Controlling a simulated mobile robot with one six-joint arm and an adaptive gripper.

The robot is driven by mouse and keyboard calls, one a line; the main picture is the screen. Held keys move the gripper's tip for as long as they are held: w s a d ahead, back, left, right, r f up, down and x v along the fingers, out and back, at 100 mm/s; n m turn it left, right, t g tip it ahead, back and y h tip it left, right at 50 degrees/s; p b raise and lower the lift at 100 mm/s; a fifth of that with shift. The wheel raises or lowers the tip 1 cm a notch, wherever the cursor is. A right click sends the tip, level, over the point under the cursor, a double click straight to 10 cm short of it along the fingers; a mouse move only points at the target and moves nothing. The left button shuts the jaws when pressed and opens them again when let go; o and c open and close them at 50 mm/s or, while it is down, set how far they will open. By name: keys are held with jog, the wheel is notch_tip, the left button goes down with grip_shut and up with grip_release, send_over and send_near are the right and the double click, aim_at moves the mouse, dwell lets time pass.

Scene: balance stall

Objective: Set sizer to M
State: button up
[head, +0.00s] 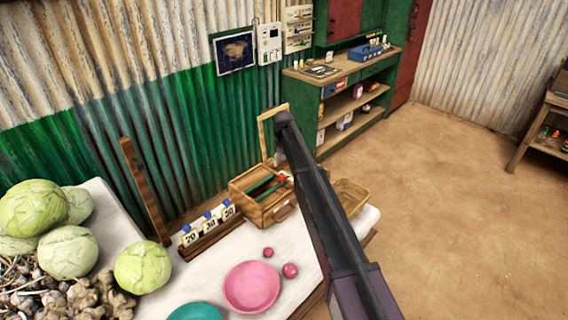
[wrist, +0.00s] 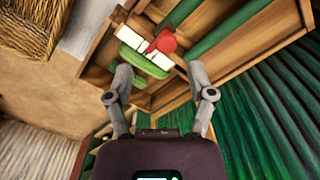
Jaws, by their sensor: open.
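The sizer appears to be the open wooden box (head: 268,212) on the white table, with green bars inside and a red knob (head: 283,177) at its right end. In the wrist view the box (wrist: 103,62) fills the upper middle. There the red knob (wrist: 165,43) sits by a white marked strip (wrist: 131,37) and a green piece (wrist: 143,62). No letters are readable, so I cannot tell the setting. My gripper (wrist: 160,85) is open and empty, its fingers apart just short of the green piece. In the head view my arm hides the gripper.
Number blocks (head: 208,224) stand left of the box, and a wicker basket (head: 351,197) stands right of it. A pink bowl (head: 251,287), two pink balls and cabbages (head: 68,252) are nearer. A corrugated wall (head: 180,135) rises behind.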

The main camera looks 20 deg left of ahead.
jog(key=shift+r+p, duration=3.7)
jog(key=shift+r, duration=0.35)
jog(key=s+d+f+b, duration=0.1)
jog(key=s+d, duration=0.1)
jog(key=d, duration=0.7)
jog(key=s+d+f+m+b, duration=0.1)
jog(key=s+d+f+b, duration=0.1)
jog(key=d, duration=0.7)
jog(key=s+d+f+m+b, duration=0.1)
jog(key=s+d, duration=0.3)
jog(key=d, duration=0.5)
jog(key=shift+s+d+f+b, duration=0.15)
jog(key=shift+f+b, duration=0.45)
jog(key=s+d+m, duration=0.2)
jog(key=s+d, duration=2)
jog(key=d, duration=0.3)
jog(key=shift+s+m, duration=0.3)
jog(key=shift+s, duration=0.1)
